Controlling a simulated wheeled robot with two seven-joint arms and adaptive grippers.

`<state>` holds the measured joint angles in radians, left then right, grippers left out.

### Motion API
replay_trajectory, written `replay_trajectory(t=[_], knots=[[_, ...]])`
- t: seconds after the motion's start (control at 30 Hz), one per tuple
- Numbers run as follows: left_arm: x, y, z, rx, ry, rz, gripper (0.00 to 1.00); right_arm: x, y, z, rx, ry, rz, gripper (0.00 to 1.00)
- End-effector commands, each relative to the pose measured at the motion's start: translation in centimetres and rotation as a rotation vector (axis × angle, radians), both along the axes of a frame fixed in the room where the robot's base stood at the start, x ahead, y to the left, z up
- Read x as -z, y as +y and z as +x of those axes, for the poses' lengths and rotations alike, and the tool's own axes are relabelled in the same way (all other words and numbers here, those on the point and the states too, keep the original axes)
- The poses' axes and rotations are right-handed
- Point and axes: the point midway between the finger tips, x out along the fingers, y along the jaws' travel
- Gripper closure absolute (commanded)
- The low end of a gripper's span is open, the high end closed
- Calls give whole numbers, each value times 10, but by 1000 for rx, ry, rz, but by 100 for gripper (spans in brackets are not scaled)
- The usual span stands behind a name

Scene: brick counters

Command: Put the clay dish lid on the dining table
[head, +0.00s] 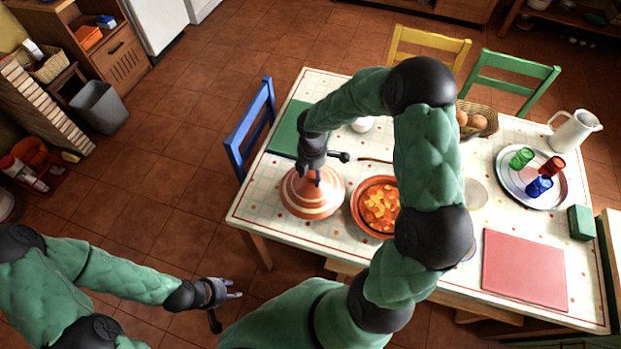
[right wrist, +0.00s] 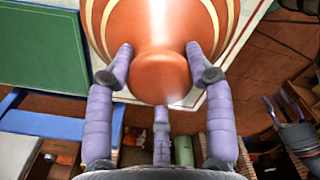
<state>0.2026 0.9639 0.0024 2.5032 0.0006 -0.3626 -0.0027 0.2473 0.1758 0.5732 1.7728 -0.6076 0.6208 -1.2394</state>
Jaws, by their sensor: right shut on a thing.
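The clay dish lid (head: 312,199) is a striped orange and cream cone, upright at the left end of the dining table (head: 350,254). My right gripper (head: 316,174) is over it and shut on its top knob. In the right wrist view the fingers (right wrist: 158,60) close around the knob of the lid (right wrist: 158,20). The lid appears to rest on the tabletop, left of the clay dish (head: 379,206) of orange food. I cannot tell if a small gap is under it. My left gripper (head: 234,294) is empty and open, low in front of the table.
A green mat (head: 288,130) lies behind the lid. A tray (head: 513,187) with coloured glasses, a white jug (head: 574,131), an egg basket (head: 484,117) and a pink board (head: 525,270) are to the right. A blue chair (head: 250,127) stands at the left edge.

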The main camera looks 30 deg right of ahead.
Motion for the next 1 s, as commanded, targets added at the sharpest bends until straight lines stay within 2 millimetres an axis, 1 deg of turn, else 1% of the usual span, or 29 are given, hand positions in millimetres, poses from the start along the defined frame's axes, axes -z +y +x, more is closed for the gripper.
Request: replay_trajectory(t=[0.17,0.23,0.33,0.43,0.7,0.87,0.9,0.93,0.97,1.0], knots=[[2,0,0,0,0,0,60,6,0,6,0,-2,0,100],[4,0,0,0,0,0,60,12,1,9,0,-1,0,100],[8,0,0,0,0,0,60,27,1,8,1,1,-1,100],[12,0,0,0,0,0,60,37,0,8,1,-1,0,100],[11,0,0,0,0,0,60,38,0,9,1,-3,-1,100],[14,0,0,0,0,0,60,42,0,8,1,-3,-1,100],[13,0,0,0,0,0,60,42,1,8,0,0,0,35],[13,0,0,0,0,0,60,42,1,8,0,0,0,27],[13,0,0,0,0,0,60,42,1,7,0,0,0,23],[13,0,0,0,0,0,60,42,1,8,0,0,0,23]])
